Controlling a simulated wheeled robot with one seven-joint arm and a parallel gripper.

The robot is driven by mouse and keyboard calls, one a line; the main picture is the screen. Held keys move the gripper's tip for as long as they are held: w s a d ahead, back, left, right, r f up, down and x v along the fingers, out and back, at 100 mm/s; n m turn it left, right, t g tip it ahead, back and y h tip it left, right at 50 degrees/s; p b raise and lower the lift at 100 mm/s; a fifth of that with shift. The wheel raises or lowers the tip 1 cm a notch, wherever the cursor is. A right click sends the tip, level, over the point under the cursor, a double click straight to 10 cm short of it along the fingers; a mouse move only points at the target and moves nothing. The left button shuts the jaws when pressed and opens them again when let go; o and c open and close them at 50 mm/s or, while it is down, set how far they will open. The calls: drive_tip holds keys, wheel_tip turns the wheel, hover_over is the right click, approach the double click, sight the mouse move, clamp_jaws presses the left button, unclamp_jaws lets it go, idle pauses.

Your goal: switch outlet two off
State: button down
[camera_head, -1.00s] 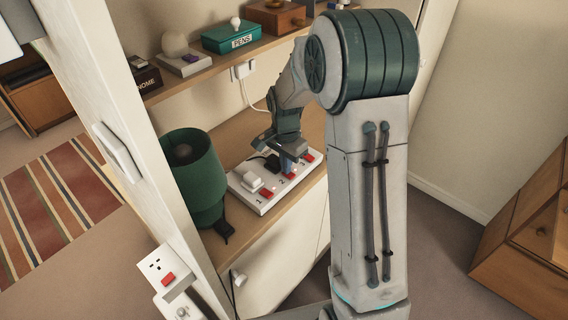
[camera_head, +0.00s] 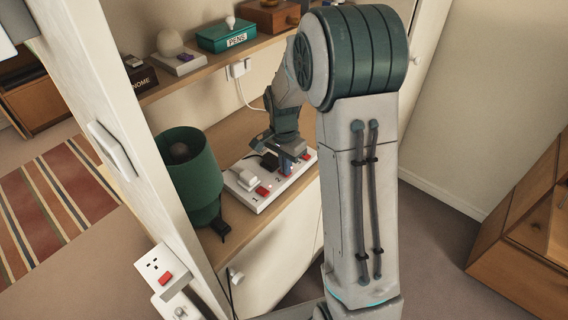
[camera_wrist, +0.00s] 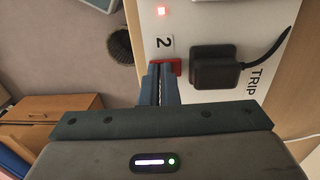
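The white power strip (camera_head: 250,204) lies on the wooden shelf in the head view. In the wrist view its white face (camera_wrist: 190,20) shows a printed 2 beside a red switch (camera_wrist: 178,66) and a black plug (camera_wrist: 213,70). In the head view my gripper (camera_head: 287,170) hides the strip's middle.
A green lamp (camera_head: 188,175) stands left of the strip. A white plug (camera_head: 244,179) sits in the strip's near end. A shelf above holds a teal pens box (camera_head: 226,36) and other items. A wall socket (camera_head: 158,266) is at the lower left.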

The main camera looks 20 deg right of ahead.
wheel_tip(320, 180, up, 14)
drive_tip(key=p, duration=0.1)
drive_tip(key=shift+w+a, duration=0.15)
drive_tip(key=shift+w, duration=0.15)
idle(0.6)
